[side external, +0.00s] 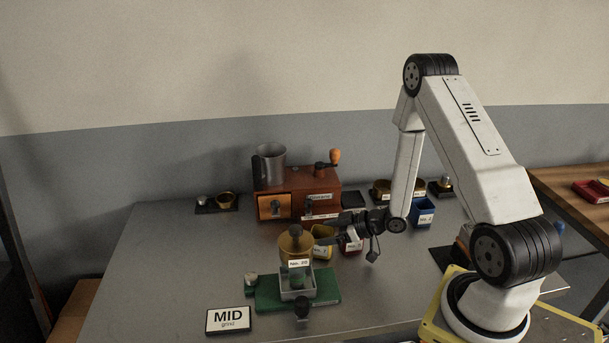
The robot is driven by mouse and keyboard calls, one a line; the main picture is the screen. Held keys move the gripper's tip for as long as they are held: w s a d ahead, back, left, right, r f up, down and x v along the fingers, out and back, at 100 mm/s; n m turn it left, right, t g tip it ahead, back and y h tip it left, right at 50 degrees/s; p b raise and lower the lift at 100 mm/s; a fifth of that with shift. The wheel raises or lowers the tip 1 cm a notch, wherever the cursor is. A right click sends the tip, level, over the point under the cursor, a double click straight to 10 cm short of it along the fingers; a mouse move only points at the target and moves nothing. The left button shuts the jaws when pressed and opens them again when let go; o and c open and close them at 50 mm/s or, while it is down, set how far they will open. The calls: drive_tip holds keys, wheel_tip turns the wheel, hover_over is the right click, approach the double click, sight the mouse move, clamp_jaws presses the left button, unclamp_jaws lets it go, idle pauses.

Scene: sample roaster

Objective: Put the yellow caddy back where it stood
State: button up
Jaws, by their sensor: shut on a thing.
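The yellow caddy (322,248) with a white label is in the middle of the side external view, just right of the brass-topped grinder. My gripper (327,230) reaches in from the right with its fingers at the caddy's upper part and is shut on it. The fingers cover part of its rim. Whether its base touches the table cannot be told. A red caddy (352,247) stands close to its right, partly hidden behind my gripper. A blue caddy (424,218) with a white label stands further right.
The brass-topped device (295,242) stands on a green base (325,291) in front left. The grey table (165,265) is clear at left.

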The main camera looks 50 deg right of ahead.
drive_tip(key=shift+f, duration=0.15)
drive_tip(key=o, duration=1.1)
drive_tip(key=shift+r, duration=0.2)
drive_tip(key=shift+v, duration=5.95)
